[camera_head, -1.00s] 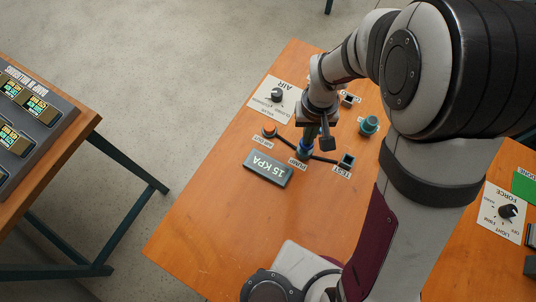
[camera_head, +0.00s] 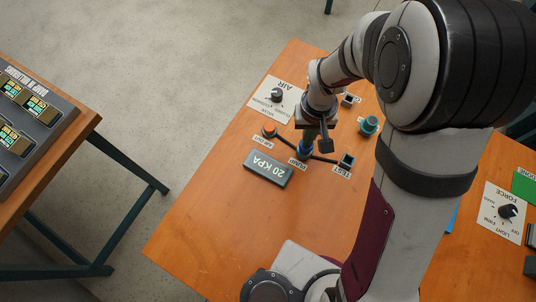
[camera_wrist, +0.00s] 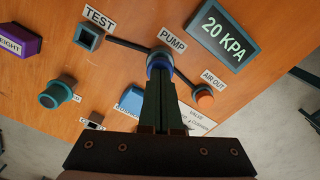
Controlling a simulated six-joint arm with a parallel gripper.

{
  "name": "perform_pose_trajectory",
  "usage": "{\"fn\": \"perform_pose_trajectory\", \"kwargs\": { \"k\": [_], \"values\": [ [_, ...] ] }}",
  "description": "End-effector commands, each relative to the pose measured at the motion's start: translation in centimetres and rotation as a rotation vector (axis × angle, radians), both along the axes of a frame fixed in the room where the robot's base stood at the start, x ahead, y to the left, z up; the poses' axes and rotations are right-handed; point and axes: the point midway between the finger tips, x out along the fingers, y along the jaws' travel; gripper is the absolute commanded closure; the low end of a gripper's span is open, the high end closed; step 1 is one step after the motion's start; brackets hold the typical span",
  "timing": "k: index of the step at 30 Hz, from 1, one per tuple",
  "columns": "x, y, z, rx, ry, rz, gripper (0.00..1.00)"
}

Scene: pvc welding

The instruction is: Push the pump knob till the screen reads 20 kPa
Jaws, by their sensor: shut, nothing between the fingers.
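The blue pump knob (camera_wrist: 160,60) stands beside the PUMP label (camera_wrist: 171,39). My gripper (camera_wrist: 160,75) is shut and empty, with its fingertips at the top of the pump knob. They look to be touching it, and they hide part of it. In the head view my gripper (camera_head: 308,140) points down over the pump knob, which is mostly covered.
The orange AIR OUT button (camera_wrist: 205,97) is close beside the pump knob. The TEST socket (camera_wrist: 88,37) and a teal knob (camera_wrist: 57,93) are also nearby. An AIR valve dial (camera_head: 277,95) stands behind. The near left of the wooden table (camera_head: 200,235) is clear.

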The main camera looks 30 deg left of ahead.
Motion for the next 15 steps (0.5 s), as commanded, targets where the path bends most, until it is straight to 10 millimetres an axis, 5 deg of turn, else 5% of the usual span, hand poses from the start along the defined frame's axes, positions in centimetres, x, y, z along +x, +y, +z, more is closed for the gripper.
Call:
{"fn": "perform_pose_trajectory", "kwargs": {
  "k": [15],
  "values": [
    [0.0,0.0,4.1,0.001,-0.002,0.0,1.0]
  ]
}}
